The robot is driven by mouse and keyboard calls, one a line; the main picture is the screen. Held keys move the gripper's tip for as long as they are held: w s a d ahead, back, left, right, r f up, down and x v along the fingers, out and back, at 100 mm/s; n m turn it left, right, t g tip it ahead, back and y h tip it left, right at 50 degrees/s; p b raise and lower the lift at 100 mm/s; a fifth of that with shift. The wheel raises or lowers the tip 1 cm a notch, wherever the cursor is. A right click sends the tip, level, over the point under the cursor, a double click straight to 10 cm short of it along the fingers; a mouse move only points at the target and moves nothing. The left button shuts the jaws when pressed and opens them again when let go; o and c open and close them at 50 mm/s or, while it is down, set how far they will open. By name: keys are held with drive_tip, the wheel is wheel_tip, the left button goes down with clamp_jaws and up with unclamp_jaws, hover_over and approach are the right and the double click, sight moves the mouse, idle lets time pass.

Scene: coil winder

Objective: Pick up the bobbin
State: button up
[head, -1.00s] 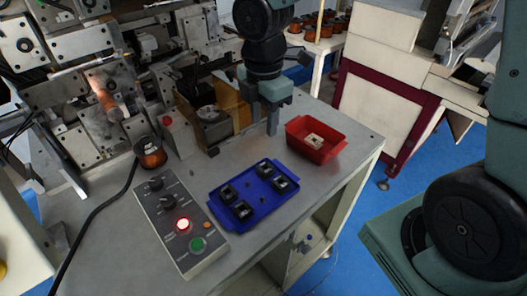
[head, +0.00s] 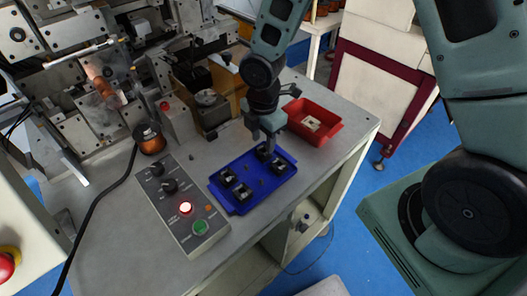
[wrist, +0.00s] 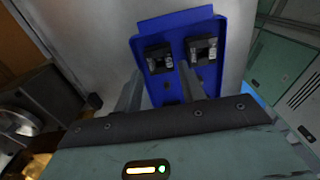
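Several black bobbins sit in the blue tray (head: 255,199) on the grey bench in the head view. One bobbin (head: 228,176) is at the tray's left, one (head: 242,193) at the near side, one (head: 279,166) at the right, and one (head: 264,151) at the far side by my fingers. My gripper (head: 272,150) points down over the far part of the tray. In the wrist view my gripper (wrist: 160,85) has its two fingers apart with nothing seen held between them. Two bobbins (wrist: 160,58) (wrist: 203,50) show beyond the fingers; the gripper body hides the tray's lower part.
A red bin (head: 326,130) with a pale piece stands just right of the tray. A control box (head: 180,200) with a lit red button is at the left. The winding machine (head: 105,85) and a copper spool (head: 149,138) are behind. A black cable crosses the left bench.

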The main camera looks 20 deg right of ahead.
sight(263, 153)
drive_tip(key=shift+d+f+p, duration=0.1)
drive_tip(key=shift+f+p, duration=0.6)
drive_tip(key=shift+f, duration=1.6)
drive_tip(key=c, duration=0.6)
wheel_tip(263, 153, up, 10)
drive_tip(key=b, duration=0.1)
